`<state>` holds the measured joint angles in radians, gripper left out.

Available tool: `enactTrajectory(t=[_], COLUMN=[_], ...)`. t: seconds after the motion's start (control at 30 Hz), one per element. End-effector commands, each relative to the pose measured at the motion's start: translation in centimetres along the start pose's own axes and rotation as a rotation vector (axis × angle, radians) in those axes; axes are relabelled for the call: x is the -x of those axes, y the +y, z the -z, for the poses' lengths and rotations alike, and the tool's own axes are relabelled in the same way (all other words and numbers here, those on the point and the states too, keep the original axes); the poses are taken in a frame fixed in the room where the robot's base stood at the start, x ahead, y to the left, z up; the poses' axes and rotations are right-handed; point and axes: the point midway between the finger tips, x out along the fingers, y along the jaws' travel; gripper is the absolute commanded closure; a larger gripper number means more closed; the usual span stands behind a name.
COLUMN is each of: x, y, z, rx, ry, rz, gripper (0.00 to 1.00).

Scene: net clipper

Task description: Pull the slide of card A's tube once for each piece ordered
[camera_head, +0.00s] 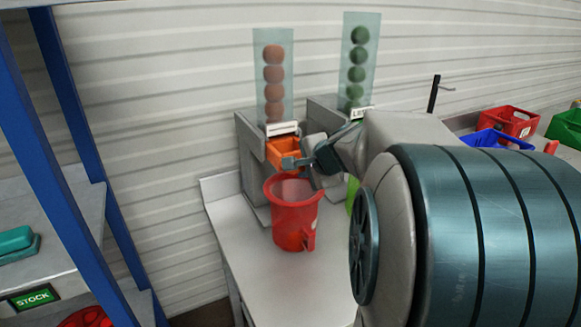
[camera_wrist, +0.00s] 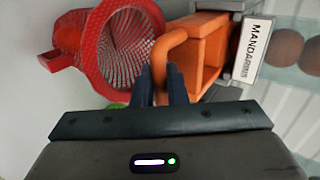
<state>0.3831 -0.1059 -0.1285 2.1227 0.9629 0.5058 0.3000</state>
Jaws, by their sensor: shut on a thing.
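A clear tube (camera_head: 273,85) with several brownish-orange balls stands on the left grey dispenser. Its orange slide (camera_head: 283,150) juts from the front and shows as an open box in the wrist view (camera_wrist: 203,50). The label (camera_wrist: 254,48) beside it starts with "MANDA". My gripper (camera_wrist: 160,88) is shut on the slide's curved handle (camera_wrist: 171,45). A red basket-like jug (camera_head: 293,215) stands below the slide, its mesh inside facing the wrist view (camera_wrist: 118,45).
The grey counter (camera_head: 245,275) is clear in front and left of the jug. Red (camera_head: 508,121), blue (camera_head: 497,138) and green crates stand at the far right. A blue-framed shelf (camera_head: 70,95) with a "STOCK" sign (camera_head: 32,299) stands at the left. No order card is readable.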

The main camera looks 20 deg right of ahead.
Motion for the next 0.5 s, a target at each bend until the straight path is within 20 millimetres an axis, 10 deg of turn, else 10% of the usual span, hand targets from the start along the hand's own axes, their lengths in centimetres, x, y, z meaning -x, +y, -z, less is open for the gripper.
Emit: enactTrajectory(t=[0.5], x=[-2.8], y=[-2.5], z=[0.1], rx=[0.001], ry=[0.002], rz=[0.002], gripper=[1.00])
